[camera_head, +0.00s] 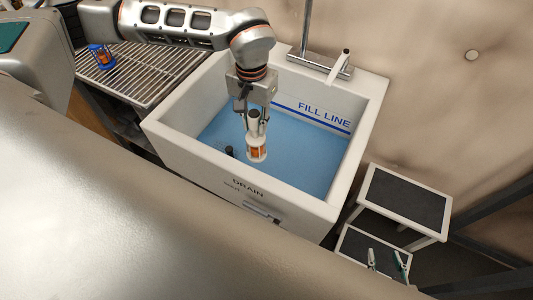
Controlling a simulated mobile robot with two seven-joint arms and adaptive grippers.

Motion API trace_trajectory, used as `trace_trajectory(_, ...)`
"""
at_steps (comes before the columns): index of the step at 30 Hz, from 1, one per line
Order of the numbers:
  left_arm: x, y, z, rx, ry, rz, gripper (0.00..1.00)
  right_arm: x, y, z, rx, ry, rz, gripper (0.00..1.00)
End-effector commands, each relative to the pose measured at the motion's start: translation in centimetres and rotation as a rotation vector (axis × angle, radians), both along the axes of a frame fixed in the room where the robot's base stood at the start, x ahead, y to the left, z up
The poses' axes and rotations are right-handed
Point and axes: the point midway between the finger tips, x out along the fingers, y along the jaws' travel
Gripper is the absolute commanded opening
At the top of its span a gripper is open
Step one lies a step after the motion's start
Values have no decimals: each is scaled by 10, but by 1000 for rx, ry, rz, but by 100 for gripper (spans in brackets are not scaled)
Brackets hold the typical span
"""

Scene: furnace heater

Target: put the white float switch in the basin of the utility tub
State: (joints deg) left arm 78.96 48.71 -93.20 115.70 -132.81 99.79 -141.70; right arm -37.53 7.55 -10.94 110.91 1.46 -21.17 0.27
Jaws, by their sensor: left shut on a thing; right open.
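My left gripper (257,116) is shut on the white float switch (257,153), a small white cylinder with an orange band and a dark top. It hangs upright over the basin of the utility tub (356,136). The tub is white, with blue water or a blue floor inside and a blue FILL LINE mark on its back wall. I cannot tell how far the switch is above the blue surface. My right gripper (385,262) shows only its fingertips at the lower right, open and empty, near the step stool.
A wire rack (150,72) at the left holds a blue and orange item (102,57). A faucet (338,68) rises at the tub's back rim. A small dark upright thing (229,152) stands in the basin. A step stool (405,196) stands right of the tub.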

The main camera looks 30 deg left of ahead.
Motion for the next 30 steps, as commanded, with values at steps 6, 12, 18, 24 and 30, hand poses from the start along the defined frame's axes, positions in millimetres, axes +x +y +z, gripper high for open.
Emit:
trace_trajectory(6, -2, -15, -57, -12, -3, 129, 0, 3, 9, -24, 14, -14, 11, 40)
trace_trajectory(12, 16, -38, -47, -26, -8, 381, 0, 3, 15, -38, 15, -18, 21, 40)
trace_trajectory(18, 33, -66, -2, -31, -7, 700, 0, 0, 11, -57, 0, -7, 25, 40)
trace_trajectory(24, 38, -88, 40, -23, 0, 987, 0, 2, 6, -67, -11, -11, 23, 40)
trace_trajectory(30, 36, -101, 65, -14, 3, 1157, 0, 5, 2, -73, -20, -14, 22, 40)
